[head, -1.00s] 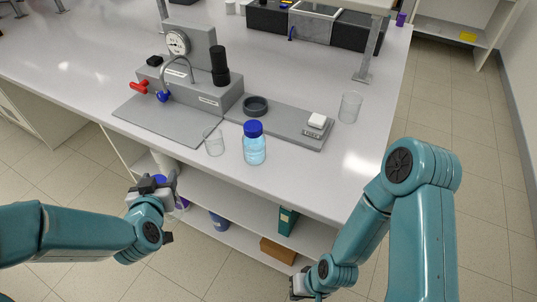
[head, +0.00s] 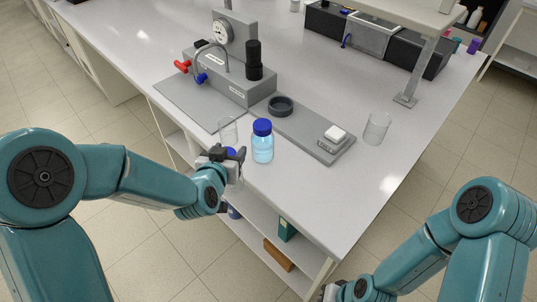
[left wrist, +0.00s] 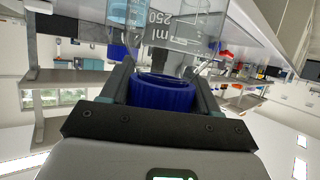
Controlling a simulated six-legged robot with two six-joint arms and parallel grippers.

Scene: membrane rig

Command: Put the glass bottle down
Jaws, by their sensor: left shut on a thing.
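My left gripper (head: 232,155) is at the table's front edge, shut on a blue-capped glass bottle. The bottle's dark blue cap (left wrist: 165,92) sits between the fingers in the left wrist view, with clear glass marked "250 ml" (left wrist: 165,22) beyond it. In the head view the gripper mostly hides this bottle; I cannot tell whether it touches the table. A second blue-capped bottle (head: 262,145) with light blue liquid stands upright on the table, just right of the gripper. My right gripper (head: 330,292) is cut off at the bottom edge; its jaws are unclear.
A clear beaker (head: 228,130) stands just behind the left gripper. A grey rig (head: 225,84) with gauge and taps, a dark ring (head: 281,106), a white block (head: 335,134) and another beaker (head: 376,127) are farther back. Bare white tabletop (head: 310,190) lies to the right.

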